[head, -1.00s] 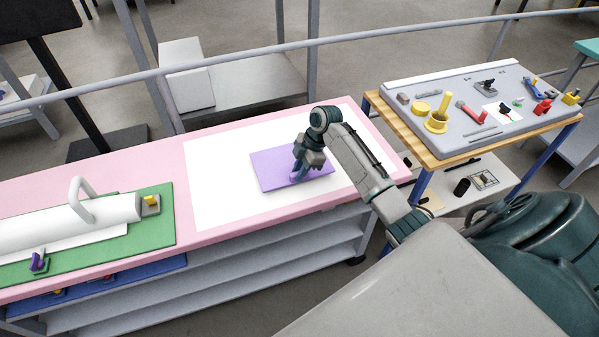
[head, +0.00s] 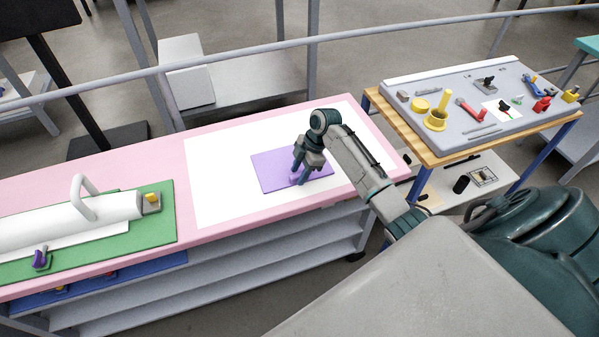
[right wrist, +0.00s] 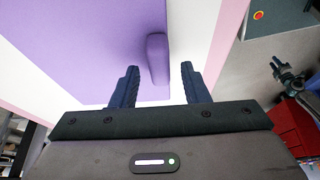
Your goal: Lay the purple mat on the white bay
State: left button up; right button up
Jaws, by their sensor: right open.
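The purple mat (head: 275,172) lies flat on the white bay (head: 215,190) of the pink bench top, with white showing all around it. My right gripper (head: 298,178) is at the mat's right part, above its raised purple grip. In the right wrist view the purple grip (right wrist: 157,60) stands between the two open fingers (right wrist: 158,88), with a gap on both sides. The mat (right wrist: 90,45) fills the upper left there. My left gripper is not in view.
A green mat (head: 160,222) with a white cylinder (head: 60,222) and a purple clip (head: 40,259) lies on the bench's left. A wooden table (head: 400,117) with a grey tool board (head: 460,142) stands at the right. A grey rail (head: 230,60) runs behind the bench.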

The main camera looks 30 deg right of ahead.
jog(key=b+v, duration=0.3)
jog(key=v, duration=0.8)
jog(key=shift+r, duration=0.3)
